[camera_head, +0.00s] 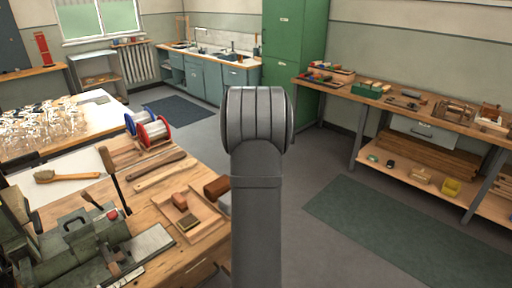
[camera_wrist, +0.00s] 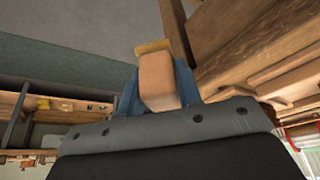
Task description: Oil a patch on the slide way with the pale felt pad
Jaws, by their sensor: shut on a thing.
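In the wrist view my gripper (camera_wrist: 158,92) is shut on a felt pad (camera_wrist: 156,78), with a blue finger on each side. The pad has a tan, block-shaped body and a thin yellowish layer at its far end. It appears clear of any surface. In the head view my arm fills the middle, and neither the gripper nor the held pad can be seen. A flat grey metal surface (camera_head: 150,246), apparently the slide way, lies beside the green machine at the lower left. I see no clear oil patch on it.
A wooden tray (camera_head: 207,222) with a reddish-brown block (camera_head: 180,201) and a dark-faced block (camera_head: 188,221) sits on the left bench. Spools (camera_head: 153,132), a brush (camera_head: 66,175) and wooden handles lie behind it. The floor (camera_head: 290,235) right of my arm is free.

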